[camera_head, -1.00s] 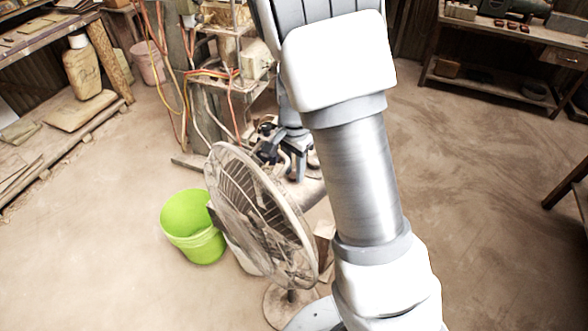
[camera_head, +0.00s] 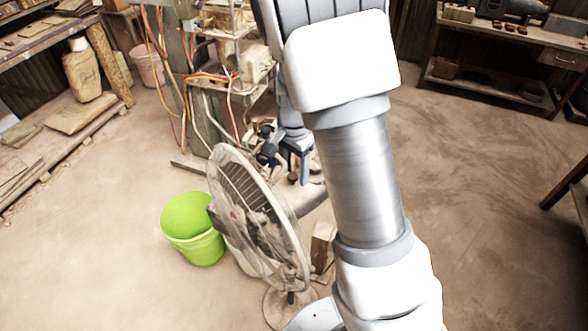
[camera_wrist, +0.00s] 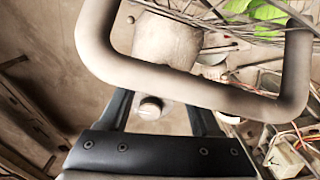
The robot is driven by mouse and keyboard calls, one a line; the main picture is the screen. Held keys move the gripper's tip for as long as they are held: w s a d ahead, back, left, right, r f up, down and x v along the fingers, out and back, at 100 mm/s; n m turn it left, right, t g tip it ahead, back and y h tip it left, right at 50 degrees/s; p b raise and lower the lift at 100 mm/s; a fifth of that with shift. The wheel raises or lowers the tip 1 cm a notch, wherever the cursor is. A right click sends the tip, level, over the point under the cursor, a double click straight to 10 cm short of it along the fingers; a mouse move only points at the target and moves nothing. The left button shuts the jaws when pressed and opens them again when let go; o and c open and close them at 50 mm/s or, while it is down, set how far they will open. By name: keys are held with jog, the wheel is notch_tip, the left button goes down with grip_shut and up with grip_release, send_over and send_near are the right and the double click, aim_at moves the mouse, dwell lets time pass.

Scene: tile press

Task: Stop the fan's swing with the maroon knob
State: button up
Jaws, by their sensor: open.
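The dusty pedestal fan (camera_head: 232,190) stands left of my arm in the head view, its round cage seen at a slant. My gripper (camera_head: 298,170) is behind the fan's head, pointing down, and partly hidden by my arm. In the wrist view my gripper (camera_wrist: 158,108) is open. A small round pale-topped knob (camera_wrist: 150,108) shows between its fingers, apparently not clamped. I cannot make out a maroon colour on it. A beige rounded housing (camera_wrist: 165,40) lies beyond. A thick bent tan tube (camera_wrist: 190,90) crosses in front of the fingers' far ends.
A lime-green bucket (camera_head: 190,245) stands left of the fan. A machine with hanging orange and white cables (camera_head: 205,75) is behind it. A shelf bench (camera_head: 500,85) stands at the back right. The floor at the right (camera_head: 480,220) is clear.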

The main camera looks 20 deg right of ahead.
aim_at(294, 176)
notch_tip(294, 176, up, 18)
jog(key=shift+f, duration=0.25)
dwell(0.3)
jog(key=s+r+n+t, duration=0.2)
jog(key=s+n, duration=0.3)
jog(key=s, duration=0.5)
jog(key=s+r+n+t+b, duration=0.1)
jog(key=s+r+n+t, duration=0.1)
jog(key=s+n, duration=0.4)
jog(key=s+t, duration=0.1)
jog(key=s, duration=0.3)
jog(key=shift+d+t, duration=0.2)
jog(key=shift+t, duration=0.1)
dwell(0.4)
